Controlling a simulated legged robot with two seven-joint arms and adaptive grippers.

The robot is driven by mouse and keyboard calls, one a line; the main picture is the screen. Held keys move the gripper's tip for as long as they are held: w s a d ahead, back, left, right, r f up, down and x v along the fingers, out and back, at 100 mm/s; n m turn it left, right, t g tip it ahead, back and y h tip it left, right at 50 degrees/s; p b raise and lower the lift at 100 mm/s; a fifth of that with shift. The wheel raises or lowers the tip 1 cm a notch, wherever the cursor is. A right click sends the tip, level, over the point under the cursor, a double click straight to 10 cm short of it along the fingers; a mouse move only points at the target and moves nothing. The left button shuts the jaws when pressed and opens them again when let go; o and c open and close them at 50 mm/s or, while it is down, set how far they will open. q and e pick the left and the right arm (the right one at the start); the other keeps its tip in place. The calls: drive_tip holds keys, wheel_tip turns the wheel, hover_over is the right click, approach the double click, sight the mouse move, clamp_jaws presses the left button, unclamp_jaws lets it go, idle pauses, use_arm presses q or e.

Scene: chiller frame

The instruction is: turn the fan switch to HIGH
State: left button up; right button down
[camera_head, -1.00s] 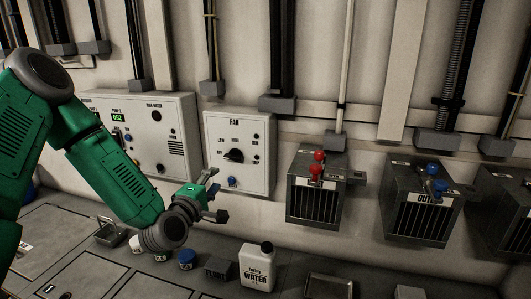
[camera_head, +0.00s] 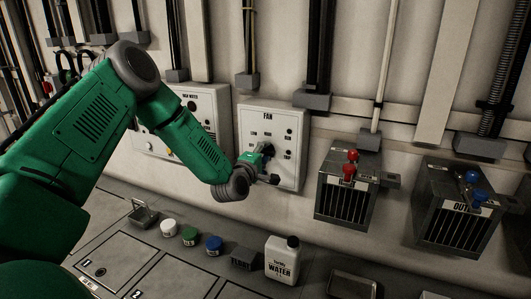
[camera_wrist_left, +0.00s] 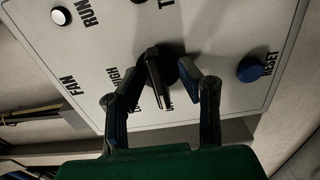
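The fan panel (camera_head: 270,120) is a white box on the wall, marked FAN. Its black fan switch (camera_head: 268,149) is a rotary knob, partly covered by my gripper in the head view. My left gripper (camera_head: 268,165) is at the front of the panel. In the left wrist view, the knob's black handle (camera_wrist_left: 156,78) stands between the two fingers of the left gripper (camera_wrist_left: 152,88). The fingers are spread, with a gap showing on each side of the handle. The word HIGH shows left of the knob; other labels are partly hidden. My right gripper is not in view.
A blue RESET button (camera_wrist_left: 250,69) sits right of the fingers in the wrist view. A white control box (camera_head: 195,108) is left of the panel. A grey unit with red valves (camera_head: 345,190) is to the right. A water jug (camera_head: 282,262) stands on the counter below.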

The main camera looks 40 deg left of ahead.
use_arm(q)
drive_tip(key=shift+a+f, duration=0.1)
drive_tip(key=shift+a, duration=0.1)
clamp_jaws()
drive_tip(key=shift+d, duration=0.1)
